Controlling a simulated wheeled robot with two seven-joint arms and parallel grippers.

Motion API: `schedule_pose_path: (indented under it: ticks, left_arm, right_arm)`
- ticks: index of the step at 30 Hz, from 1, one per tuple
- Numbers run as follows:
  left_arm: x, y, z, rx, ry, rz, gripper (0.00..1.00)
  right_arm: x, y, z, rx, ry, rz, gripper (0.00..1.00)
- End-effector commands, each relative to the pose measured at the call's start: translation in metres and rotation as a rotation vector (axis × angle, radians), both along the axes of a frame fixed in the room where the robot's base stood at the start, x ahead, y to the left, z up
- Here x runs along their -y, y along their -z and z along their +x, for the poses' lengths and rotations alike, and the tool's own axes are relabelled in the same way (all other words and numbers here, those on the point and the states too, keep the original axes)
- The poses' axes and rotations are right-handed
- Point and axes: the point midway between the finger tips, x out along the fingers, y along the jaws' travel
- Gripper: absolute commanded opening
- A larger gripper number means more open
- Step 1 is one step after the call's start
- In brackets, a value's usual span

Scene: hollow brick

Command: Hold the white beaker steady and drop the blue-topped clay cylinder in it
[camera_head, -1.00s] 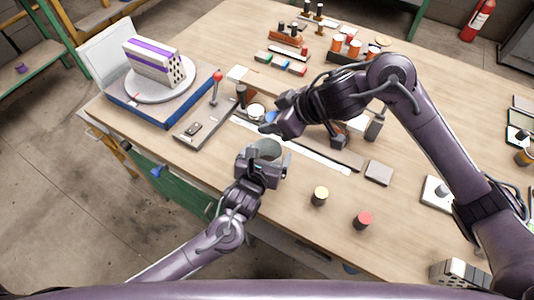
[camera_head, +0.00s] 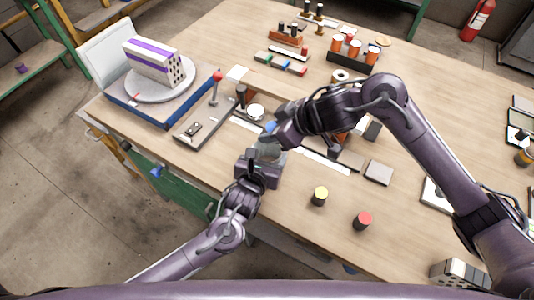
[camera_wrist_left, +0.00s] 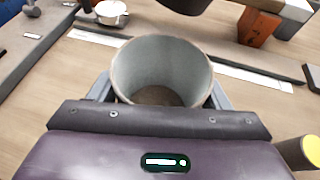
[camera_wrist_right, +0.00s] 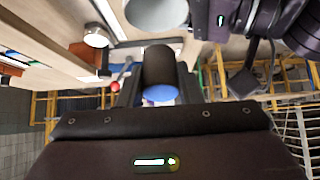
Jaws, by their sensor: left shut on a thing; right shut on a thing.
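The white beaker (camera_wrist_left: 162,65) stands upright between the fingers of my left gripper (camera_wrist_left: 160,98), which is shut on it; its inside looks empty. In the head view the beaker (camera_head: 270,149) is partly hidden by both grippers. My right gripper (camera_head: 273,133) is shut on the blue-topped clay cylinder, whose blue top (camera_head: 269,127) shows just above and behind the beaker's mouth. In the right wrist view the dark cylinder (camera_wrist_right: 159,66) sits between the fingers, with the beaker (camera_wrist_right: 155,12) close by. The cylinder is apart from the beaker's inside.
A yellow-topped cylinder (camera_head: 320,196) and a red-topped cylinder (camera_head: 362,220) stand on the table to the right. A tray with a red-knobbed lever (camera_head: 217,77) and a turntable with a brick (camera_head: 152,62) are at the left.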

Motion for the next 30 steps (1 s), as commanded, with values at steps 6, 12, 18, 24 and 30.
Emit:
schedule_pose_path:
  ticks: [6,12,18,24,30]
  left_arm:
    - [0.0,0.0005,-0.0003,-0.002,0.0,0.001,0.39]
    - [0.0001,0.0007,-0.0004,-0.002,0.0,0.001,0.39]
    - [0.0001,0.0007,-0.0004,-0.002,0.0,0.001,0.39]
    - [0.0001,0.0008,-0.0005,-0.002,0.0,0.001,0.39]
    - [0.0001,0.0008,-0.0005,-0.002,0.0,0.001,0.39]
  right_arm:
    - [0.0001,0.0104,-0.0003,0.0,0.0,0.0,0.08]
    - [0.0001,0.011,-0.0001,0.001,0.0,-0.001,0.08]
    - [0.0001,0.0109,-0.0001,0.001,0.0,-0.001,0.51]
    - [0.0002,0.011,-0.0001,0.001,0.0,-0.001,0.57]
    - [0.0002,0.0113,-0.0003,-0.001,0.0,-0.001,0.57]
